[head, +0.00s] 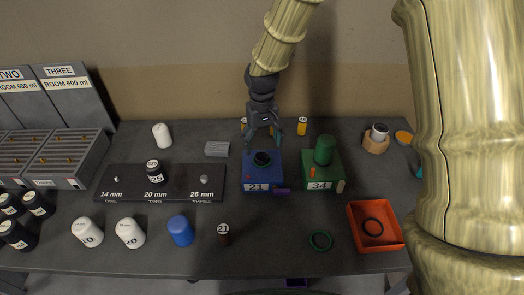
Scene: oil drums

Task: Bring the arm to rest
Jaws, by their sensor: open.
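My gripper (262,127) hangs from my arm in the upper middle of the head view. Its dark fingers point down and are spread, with nothing seen between them. It is above and slightly behind the blue block (262,172) labelled 21, which has a dark round opening on top. Whether the fingertips touch anything behind the block cannot be told from this view.
A green block (322,176) labelled 34 stands right of the blue one. An orange tray (355,232) holds a dark ring. A black rack (125,181), white bottles (130,232), a blue bottle (181,231) and small yellow cylinders (302,126) stand around.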

